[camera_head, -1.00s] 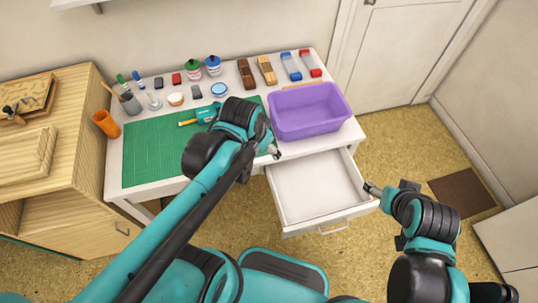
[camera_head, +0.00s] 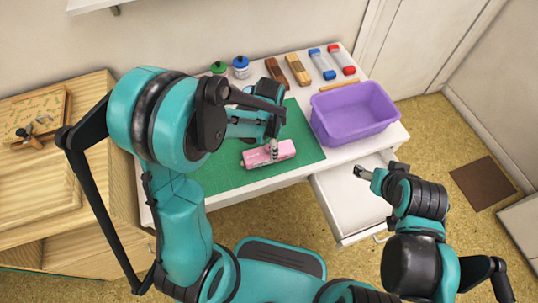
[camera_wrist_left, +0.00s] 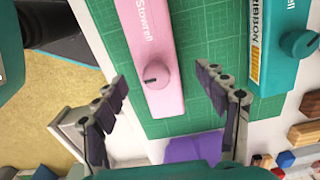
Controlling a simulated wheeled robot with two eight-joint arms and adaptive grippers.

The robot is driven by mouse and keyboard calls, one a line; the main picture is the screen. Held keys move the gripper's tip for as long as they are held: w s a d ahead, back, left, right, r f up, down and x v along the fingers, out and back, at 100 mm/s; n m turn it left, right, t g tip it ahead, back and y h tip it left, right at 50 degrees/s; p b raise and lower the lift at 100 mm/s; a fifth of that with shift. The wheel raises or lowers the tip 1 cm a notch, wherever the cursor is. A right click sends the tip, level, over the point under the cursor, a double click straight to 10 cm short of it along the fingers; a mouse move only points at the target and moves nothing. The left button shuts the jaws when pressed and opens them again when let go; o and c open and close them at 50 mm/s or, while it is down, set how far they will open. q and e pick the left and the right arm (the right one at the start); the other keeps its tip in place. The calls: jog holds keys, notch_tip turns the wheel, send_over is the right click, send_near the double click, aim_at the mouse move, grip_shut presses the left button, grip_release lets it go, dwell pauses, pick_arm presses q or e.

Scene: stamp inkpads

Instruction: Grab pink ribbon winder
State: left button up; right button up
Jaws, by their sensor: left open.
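The pink ribbon winder (camera_head: 285,149) lies on the green cutting mat (camera_head: 305,133), near the table's front edge. In the left wrist view its long pink body (camera_wrist_left: 150,40) with a round knob points between my fingers. My left gripper (camera_head: 272,150) is over it, with its fingers spread open on either side in the left wrist view (camera_wrist_left: 170,82). Whether the fingers touch it cannot be told. My right gripper (camera_head: 366,174) hangs over the open drawer, away from the winder; its jaw opening is too small to tell.
A teal ribbon winder (camera_wrist_left: 278,70) lies beside the pink one in the left wrist view. A purple bin (camera_head: 352,130) stands right of the mat. Stamps, wooden blocks and ink bottles (camera_head: 241,70) line the table's back. The white drawer (camera_head: 345,200) is pulled out.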

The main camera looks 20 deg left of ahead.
aim_at(269, 154)
pick_arm(q)
notch_tip(269, 154, down, 4)
jog(key=shift+s+f+b, duration=0.15)
jog(key=shift+b, duration=0.8)
jog(key=shift+c, duration=0.6)
jog(key=c, duration=1.2)
jog(key=shift+r, duration=0.2)
